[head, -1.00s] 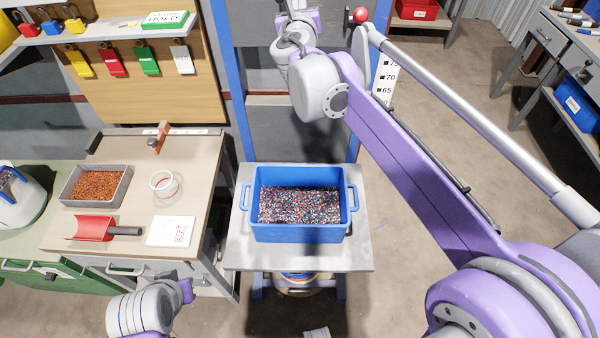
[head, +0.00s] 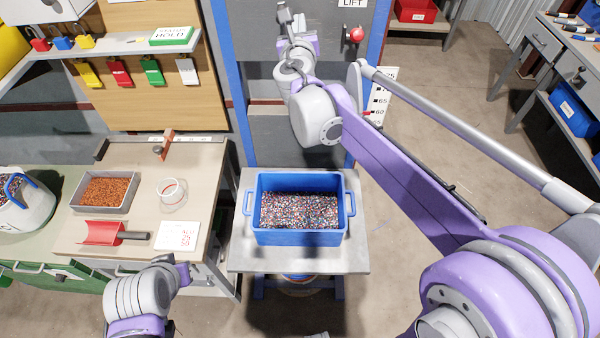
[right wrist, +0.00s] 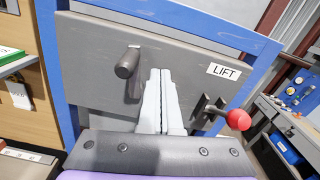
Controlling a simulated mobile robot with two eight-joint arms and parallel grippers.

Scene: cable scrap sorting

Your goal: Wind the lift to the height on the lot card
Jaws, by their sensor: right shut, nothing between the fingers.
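The lift (head: 240,258) is a grey platform in a blue frame. It carries a blue crate (head: 262,237) of mixed granules. A height scale (head: 383,90) stands behind my right arm, with a red mark near 60. In the right wrist view, a dark crank-like handle (right wrist: 128,62) and a red-knobbed lever (right wrist: 238,119) stand out from the grey panel (right wrist: 190,65). My right gripper (right wrist: 163,72) is shut and empty between them, just right of the dark handle.
The left bench (head: 205,200) holds a tray of orange granules (head: 135,178), a clear cup (head: 171,193) and a red scoop (head: 103,233). Open floor lies right of the lift, partly crossed by my right arm.

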